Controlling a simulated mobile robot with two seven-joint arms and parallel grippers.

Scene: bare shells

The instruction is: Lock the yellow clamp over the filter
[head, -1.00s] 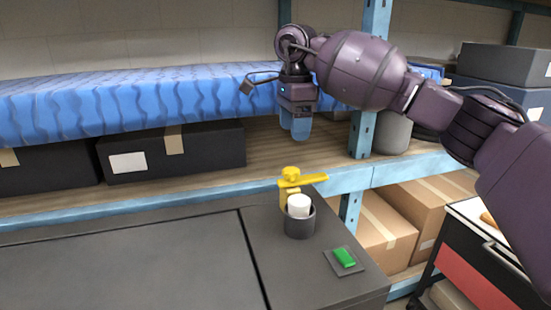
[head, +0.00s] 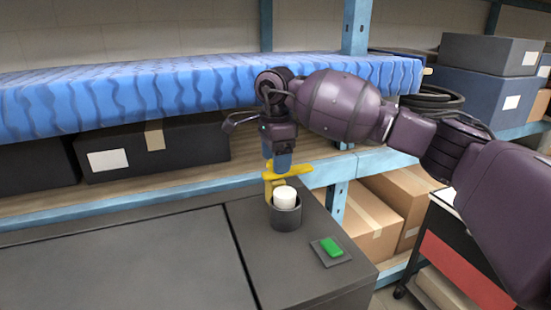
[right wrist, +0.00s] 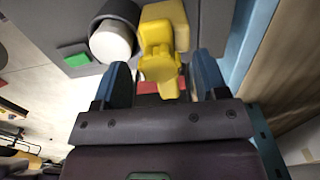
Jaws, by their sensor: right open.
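The yellow clamp (head: 300,171) stands on the back corner of the dark cabinet top, its arm pointing right in the head view, swung beside the filter rather than over it. The white filter (head: 285,195) sits upright in a dark round cup (head: 286,216) just in front of the clamp. My right gripper (head: 278,160) points down at the clamp's top. In the right wrist view its blue fingers (right wrist: 160,82) are apart, with the yellow clamp (right wrist: 163,28) reaching between them. The white filter (right wrist: 110,42) shows to the left there. My left gripper is not in view.
A green button (head: 331,246) on a dark plate lies at the cabinet's front right. The cabinet top (head: 130,260) is clear at left. Behind is a shelf with a blue mattress (head: 130,95) and dark boxes. Cardboard boxes (head: 372,225) and a red-fronted cart (head: 448,262) stand at right.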

